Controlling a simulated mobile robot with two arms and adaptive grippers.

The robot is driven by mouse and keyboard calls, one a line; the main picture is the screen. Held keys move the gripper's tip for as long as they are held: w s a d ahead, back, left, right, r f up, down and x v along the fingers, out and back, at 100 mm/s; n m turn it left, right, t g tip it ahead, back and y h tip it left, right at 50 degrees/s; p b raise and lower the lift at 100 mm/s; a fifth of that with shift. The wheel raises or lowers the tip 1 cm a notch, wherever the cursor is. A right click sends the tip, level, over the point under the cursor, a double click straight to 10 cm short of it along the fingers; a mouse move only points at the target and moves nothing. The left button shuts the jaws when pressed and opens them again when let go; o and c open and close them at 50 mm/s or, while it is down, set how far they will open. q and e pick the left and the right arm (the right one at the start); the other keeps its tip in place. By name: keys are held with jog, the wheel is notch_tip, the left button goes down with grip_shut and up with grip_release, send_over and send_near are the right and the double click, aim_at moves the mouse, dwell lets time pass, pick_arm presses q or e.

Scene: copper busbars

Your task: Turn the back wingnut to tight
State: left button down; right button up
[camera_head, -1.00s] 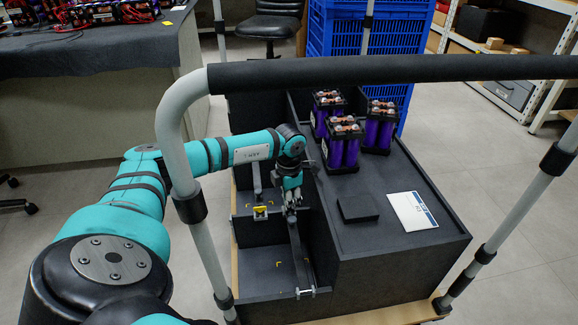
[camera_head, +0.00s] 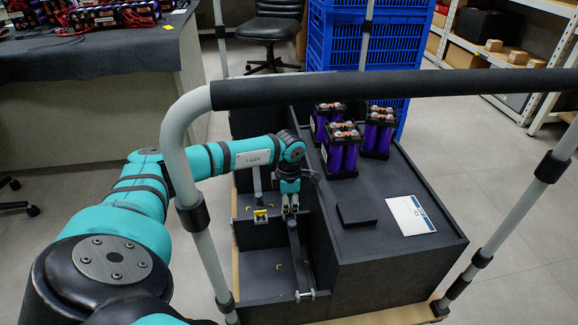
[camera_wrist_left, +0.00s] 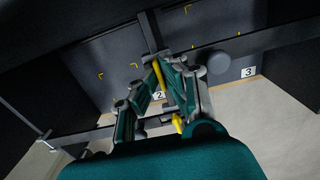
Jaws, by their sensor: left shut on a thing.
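My left gripper (camera_head: 290,211) points down at the back end of a dark bar (camera_head: 299,254) on the black fixture. Its fingers are close together, shut on the back wingnut, which they hide in the head view. In the left wrist view the gripper (camera_wrist_left: 166,66) also reaches the dark bar (camera_wrist_left: 151,32). A yellow strip shows between its fingers there, but I cannot make out the wingnut's shape or angle. A small metal fitting (camera_head: 305,294) sits at the bar's front end. My right gripper is not in view.
A yellow-marked part (camera_head: 260,215) stands just left of the gripper. A raised black block (camera_head: 400,262) at the right carries purple cell packs (camera_head: 342,155), a black pad (camera_head: 357,213) and a white card (camera_head: 411,215). A padded rail (camera_head: 400,86) crosses in front.

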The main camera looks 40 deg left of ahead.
pick_arm(q)
jog(key=c, duration=1.5)
grip_release()
jog(key=shift+r, duration=0.1)
notch_tip(320, 180, up, 12)
jog(key=shift+f, duration=0.1)
